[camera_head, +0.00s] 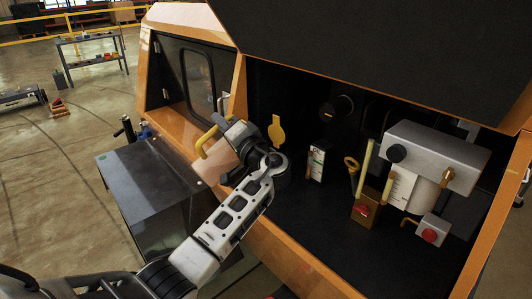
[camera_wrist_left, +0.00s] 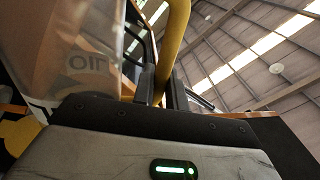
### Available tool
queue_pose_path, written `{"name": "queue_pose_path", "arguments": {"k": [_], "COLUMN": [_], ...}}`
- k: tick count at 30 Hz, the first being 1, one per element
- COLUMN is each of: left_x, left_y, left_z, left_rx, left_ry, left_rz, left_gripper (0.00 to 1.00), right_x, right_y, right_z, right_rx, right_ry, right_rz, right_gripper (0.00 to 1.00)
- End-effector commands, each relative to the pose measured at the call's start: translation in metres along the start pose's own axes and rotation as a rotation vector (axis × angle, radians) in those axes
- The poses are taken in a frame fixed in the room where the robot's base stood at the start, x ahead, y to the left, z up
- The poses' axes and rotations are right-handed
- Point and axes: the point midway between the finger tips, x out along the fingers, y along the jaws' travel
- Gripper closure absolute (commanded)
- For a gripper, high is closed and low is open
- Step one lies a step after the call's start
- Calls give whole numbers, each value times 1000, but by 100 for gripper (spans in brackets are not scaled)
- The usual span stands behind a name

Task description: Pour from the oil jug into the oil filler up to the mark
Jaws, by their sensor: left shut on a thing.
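My left gripper (camera_head: 222,126) is shut on the yellow handle (camera_head: 206,141) of the oil jug, at the left edge of the open engine bay. In the left wrist view the handle (camera_wrist_left: 176,35) passes between the fingers (camera_wrist_left: 167,90). The jug's translucent body (camera_wrist_left: 75,50), with dark lettering, is beside it. The oil level and mark cannot be read.
A yellow flap-like part (camera_head: 276,131) is just right of my gripper. A yellow ring handle (camera_head: 351,163), a brown block with a red knob (camera_head: 366,207) and a grey metal housing (camera_head: 432,155) fill the bay's right side. A dark cart (camera_head: 150,185) stands left, outside the orange frame.

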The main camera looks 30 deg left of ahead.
Motion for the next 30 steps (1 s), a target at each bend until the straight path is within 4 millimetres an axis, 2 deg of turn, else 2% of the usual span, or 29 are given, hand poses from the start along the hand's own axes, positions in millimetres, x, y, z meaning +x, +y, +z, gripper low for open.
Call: {"name": "queue_pose_path", "arguments": {"k": [30], "left_x": [0], "left_y": [0], "left_z": [-4], "left_rx": [30], "left_ry": [8], "left_rz": [-3], "left_gripper": [100], "right_x": [0], "right_y": [0], "right_z": [-1], "right_rx": [1], "right_ry": [2], "right_rz": [0], "right_gripper": [73]}}
